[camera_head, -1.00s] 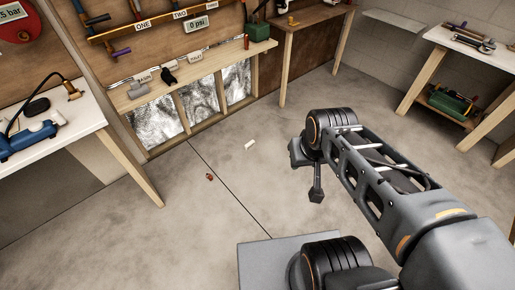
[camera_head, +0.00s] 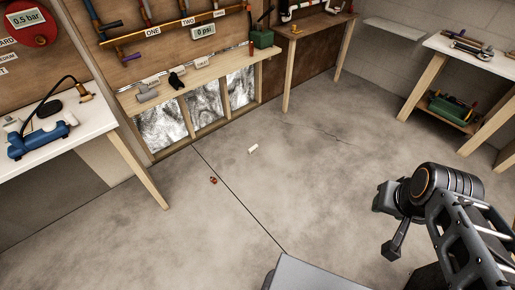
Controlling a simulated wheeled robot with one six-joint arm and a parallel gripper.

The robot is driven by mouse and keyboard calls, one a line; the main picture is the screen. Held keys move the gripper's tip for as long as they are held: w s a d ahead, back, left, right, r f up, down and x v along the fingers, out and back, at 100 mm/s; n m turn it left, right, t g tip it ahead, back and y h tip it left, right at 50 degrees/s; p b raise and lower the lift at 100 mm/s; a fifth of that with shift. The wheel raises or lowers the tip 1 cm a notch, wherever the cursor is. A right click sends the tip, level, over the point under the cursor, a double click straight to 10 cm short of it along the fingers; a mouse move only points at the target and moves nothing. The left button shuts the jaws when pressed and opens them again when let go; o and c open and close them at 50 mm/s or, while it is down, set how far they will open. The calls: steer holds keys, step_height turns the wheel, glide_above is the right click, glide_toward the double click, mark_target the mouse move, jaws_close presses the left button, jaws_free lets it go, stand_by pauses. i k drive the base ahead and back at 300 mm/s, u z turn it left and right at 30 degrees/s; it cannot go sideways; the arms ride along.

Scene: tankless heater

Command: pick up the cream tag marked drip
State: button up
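A small cream piece (camera_head: 253,149) lies on the concrete floor near the middle of the head view; it may be the cream tag, but any marking on it is too small to read. A small reddish-brown object (camera_head: 213,181) lies on the floor to its lower left. My gripper (camera_head: 391,252) hangs at the right of the view, above the floor and well apart from the cream piece. Its fingers are too small and dark to tell whether they are open or shut.
A white-topped bench (camera_head: 85,130) with a blue tool (camera_head: 42,138) stands at left. A wooden ledge (camera_head: 205,74) runs along the back wall, beside a brown table (camera_head: 312,27). Another bench (camera_head: 468,50) stands at right.

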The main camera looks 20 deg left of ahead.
mark_target(255, 147)
steer(key=u, duration=0.2)
steer(key=i, duration=1.6)
steer(key=u, duration=0.95)
steer(key=i, duration=1.15)
steer(key=u, duration=1.35)
steer(key=i, duration=0.55)
steer(key=u, duration=0.35)
